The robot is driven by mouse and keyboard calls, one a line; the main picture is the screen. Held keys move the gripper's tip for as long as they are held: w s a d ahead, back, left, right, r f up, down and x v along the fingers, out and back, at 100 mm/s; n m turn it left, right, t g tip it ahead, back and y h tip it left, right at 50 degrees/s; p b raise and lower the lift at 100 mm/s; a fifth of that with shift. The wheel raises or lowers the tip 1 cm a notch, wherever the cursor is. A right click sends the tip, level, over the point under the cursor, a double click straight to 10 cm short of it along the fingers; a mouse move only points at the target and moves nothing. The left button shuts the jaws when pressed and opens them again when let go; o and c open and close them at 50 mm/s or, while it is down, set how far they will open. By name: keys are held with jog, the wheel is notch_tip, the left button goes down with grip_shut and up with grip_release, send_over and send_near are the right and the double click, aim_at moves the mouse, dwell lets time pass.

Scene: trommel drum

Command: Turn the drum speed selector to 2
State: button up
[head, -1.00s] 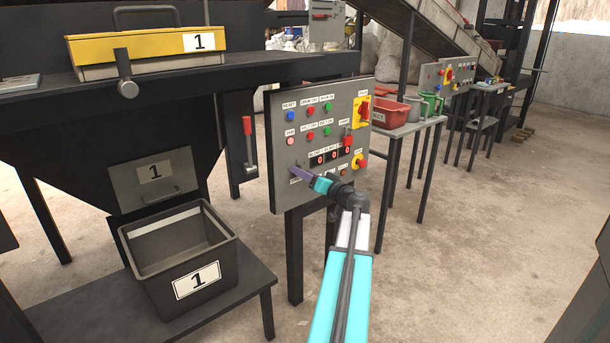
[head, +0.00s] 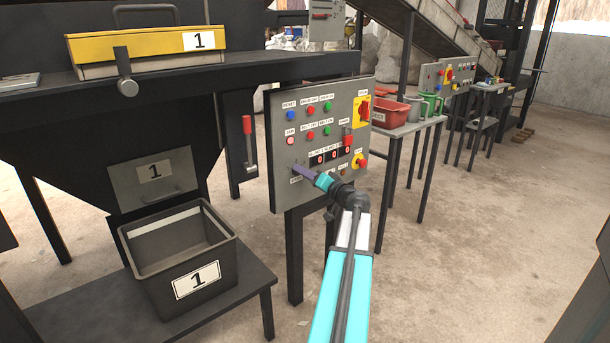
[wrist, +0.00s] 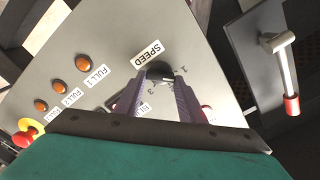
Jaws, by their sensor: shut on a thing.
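The grey control panel (head: 320,120) stands in front of me in the head view. Its speed selector is a black knob (wrist: 158,70) in the wrist view, next to a SPEED label (wrist: 148,54). The marks 1 and 3 show by the knob; the 2 is not clear, and I cannot tell where the knob points. My gripper (head: 297,168) is at the panel's lower left corner in the head view. In the wrist view its purple fingers (wrist: 162,78) are shut around the knob and hide part of it.
Orange buttons (wrist: 83,62) and a red-and-yellow stop button (wrist: 28,132) lie along the panel edge. A red-handled lever (head: 247,130) hangs left of the panel. A black bin (head: 203,278) stands below left. The floor at right is clear.

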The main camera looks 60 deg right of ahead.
jog(key=m+p, duration=0.2)
jog(key=m, duration=0.7)
jog(key=shift+f, duration=0.2)
dwell(0.4)
jog(key=o, duration=1)
jog(key=shift+o, duration=0.2)
jog(key=p+v, duration=0.1)
jog(key=v, duration=1.2)
jog(key=shift+s, duration=0.35)
jog(key=shift+a, duration=0.15)
